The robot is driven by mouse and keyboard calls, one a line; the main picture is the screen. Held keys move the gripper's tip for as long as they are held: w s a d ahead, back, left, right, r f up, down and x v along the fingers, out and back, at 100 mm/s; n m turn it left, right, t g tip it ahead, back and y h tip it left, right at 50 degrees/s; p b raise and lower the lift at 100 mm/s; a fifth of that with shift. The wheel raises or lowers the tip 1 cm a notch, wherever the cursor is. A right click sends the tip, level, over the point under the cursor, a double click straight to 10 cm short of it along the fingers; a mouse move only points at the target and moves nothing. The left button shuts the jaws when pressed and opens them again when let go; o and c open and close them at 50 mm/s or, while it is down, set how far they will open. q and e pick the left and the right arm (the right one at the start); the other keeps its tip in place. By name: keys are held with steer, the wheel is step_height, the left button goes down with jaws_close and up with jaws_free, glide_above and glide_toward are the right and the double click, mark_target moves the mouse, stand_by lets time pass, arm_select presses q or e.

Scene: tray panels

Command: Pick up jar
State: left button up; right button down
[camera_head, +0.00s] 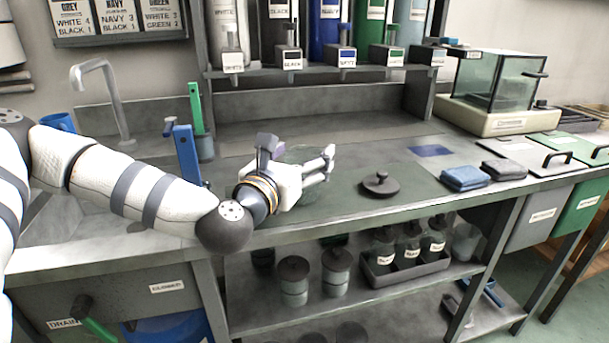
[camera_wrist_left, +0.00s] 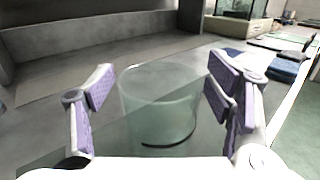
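A clear, open-topped glass jar (camera_wrist_left: 160,115) stands upright on the grey counter in the left wrist view. My left gripper (camera_wrist_left: 163,80) is open, with one purple-padded finger on each side of the jar. The fingers appear apart from the glass. In the head view the left gripper (camera_head: 298,160) reaches low over the counter, and the jar is largely hidden by it. A dark round lid with a knob (camera_head: 380,186) lies on the counter to the right of the gripper. My right gripper is not in view.
Folded blue (camera_head: 465,178) and dark cloths (camera_head: 504,170) lie to the right. A glass-walled box (camera_head: 497,82) stands at the back right. Lidded jars (camera_head: 294,284) and a bottle tray (camera_head: 405,272) sit on the shelf below. A sink tap (camera_head: 110,95) stands at the left.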

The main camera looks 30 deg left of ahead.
arm_select(q)
steer(key=shift+w+f, duration=0.15)
steer(key=shift+w, duration=0.05)
steer(key=c, duration=1.4)
steer(key=shift+c, duration=0.2)
